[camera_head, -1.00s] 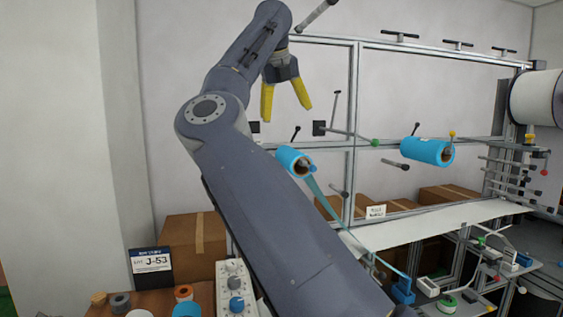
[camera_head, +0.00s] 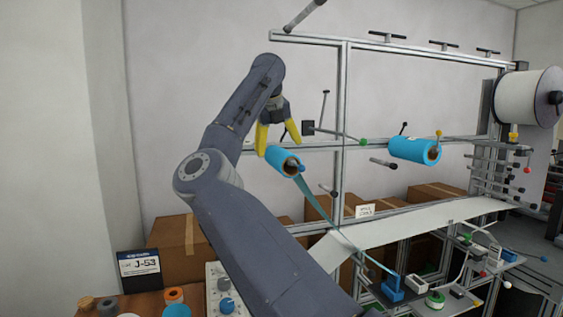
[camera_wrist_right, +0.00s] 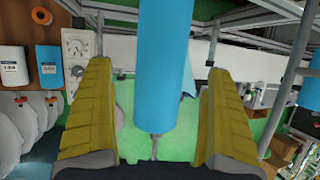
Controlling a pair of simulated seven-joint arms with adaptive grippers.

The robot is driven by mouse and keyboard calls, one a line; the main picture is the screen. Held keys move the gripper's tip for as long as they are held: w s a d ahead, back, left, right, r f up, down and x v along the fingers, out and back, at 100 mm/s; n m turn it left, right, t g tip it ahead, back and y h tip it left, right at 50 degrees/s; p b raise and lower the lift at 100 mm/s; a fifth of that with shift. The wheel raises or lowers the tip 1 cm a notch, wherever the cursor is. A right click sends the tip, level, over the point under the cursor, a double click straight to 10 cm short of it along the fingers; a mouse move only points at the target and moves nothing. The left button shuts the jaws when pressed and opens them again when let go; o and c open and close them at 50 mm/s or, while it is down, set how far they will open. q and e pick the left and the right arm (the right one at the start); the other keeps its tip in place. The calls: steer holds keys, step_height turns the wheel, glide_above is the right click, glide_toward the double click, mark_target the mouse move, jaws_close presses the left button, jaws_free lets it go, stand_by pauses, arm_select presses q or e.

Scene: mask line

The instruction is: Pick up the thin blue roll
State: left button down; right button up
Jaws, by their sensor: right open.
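A blue roll (camera_head: 283,160) with a brown core sits on a spindle on the metal frame, left of centre in the head view. A strip of blue film runs down from it. In the right wrist view the blue roll (camera_wrist_right: 155,70) lies lengthwise between the two yellow fingers, with a gap on each side. My right gripper (camera_head: 278,147) is open, fingers pointing down, just at the top of this roll. A second blue roll (camera_head: 415,150) hangs on the frame further right. My left gripper is not in view.
A large white reel (camera_head: 525,97) is at the far right. A white web (camera_head: 420,222) runs under the rolls. Brown boxes (camera_head: 172,243) stand behind.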

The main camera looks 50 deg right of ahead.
mark_target(280, 150)
steer(key=shift+x, duration=2.55)
steer(key=shift+c, duration=0.3)
steer(key=c, duration=1.3)
